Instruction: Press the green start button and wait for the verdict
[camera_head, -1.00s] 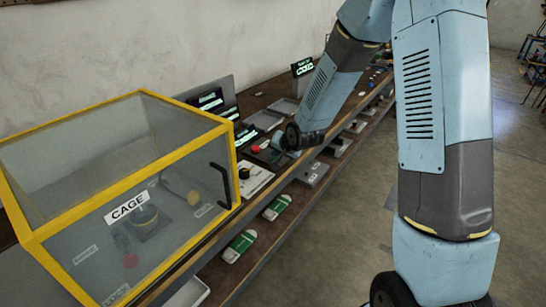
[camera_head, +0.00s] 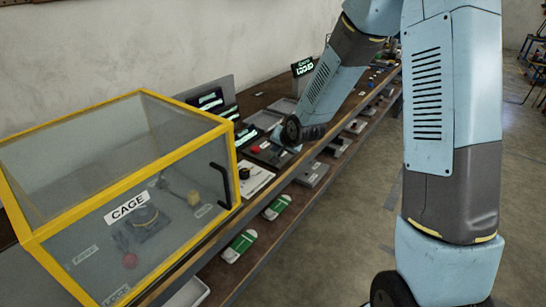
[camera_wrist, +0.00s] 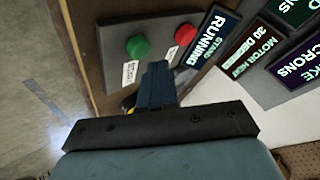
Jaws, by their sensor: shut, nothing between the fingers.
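The green button (camera_wrist: 138,47) sits on a grey panel beside a red button (camera_wrist: 185,34), both with white labels. My gripper (camera_wrist: 157,72) is shut and empty. In the wrist view its fingertips show just below and between the two buttons, with the whole green cap uncovered. A screen (camera_wrist: 207,40) next to the red button reads "STAND RUNNING". Smaller screens read "MOTOR HEAT 30 DEG" (camera_wrist: 251,50) and "CAKE MICRONS" (camera_wrist: 296,61). In the head view my gripper (camera_head: 280,143) is over the bench by the control panel; the green button cannot be made out there.
A yellow-framed clear cage (camera_head: 110,185) with a black handle stands at the left, with a device inside. The wooden bench (camera_head: 310,158) runs back with trays and boxes. Green-and-white items (camera_head: 240,245) lie on the lower shelf.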

